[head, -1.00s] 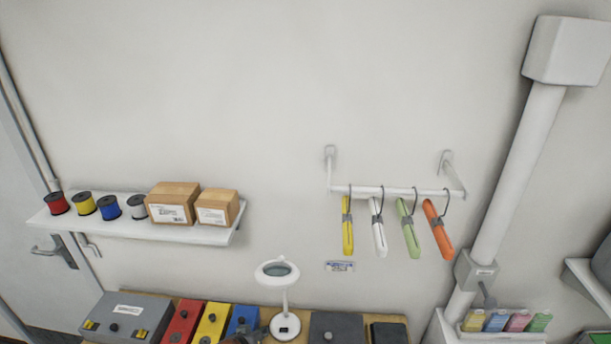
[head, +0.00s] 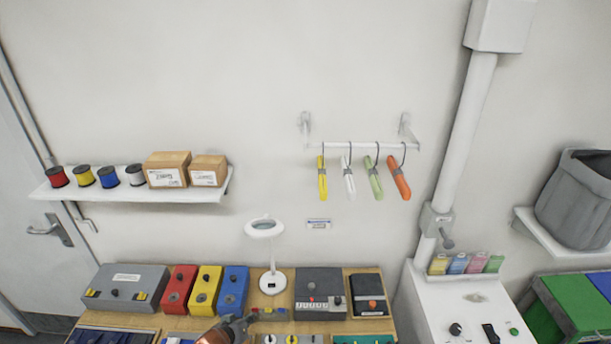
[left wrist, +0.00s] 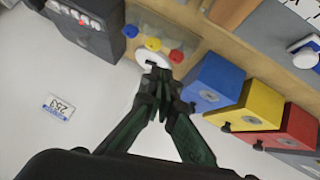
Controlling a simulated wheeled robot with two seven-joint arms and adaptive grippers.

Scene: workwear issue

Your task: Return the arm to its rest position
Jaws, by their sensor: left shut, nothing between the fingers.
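My left gripper (head: 250,318) shows at the lower middle of the head view, low over the wooden bench, in front of the blue box (head: 233,290) and left of the white magnifier lamp (head: 272,282). In the left wrist view its two dark fingers (left wrist: 158,82) meet at the tips, shut with nothing between them. The blue box (left wrist: 213,82) is to the right of the fingers there. My right gripper is in neither view.
Red (head: 179,289) and yellow (head: 206,290) boxes and dark devices (head: 320,292) crowd the bench. Above are a shelf (head: 130,190) with spools and cartons, and a rail (head: 350,147) with hanging coloured items. A white pipe and cabinet (head: 462,300) stand right.

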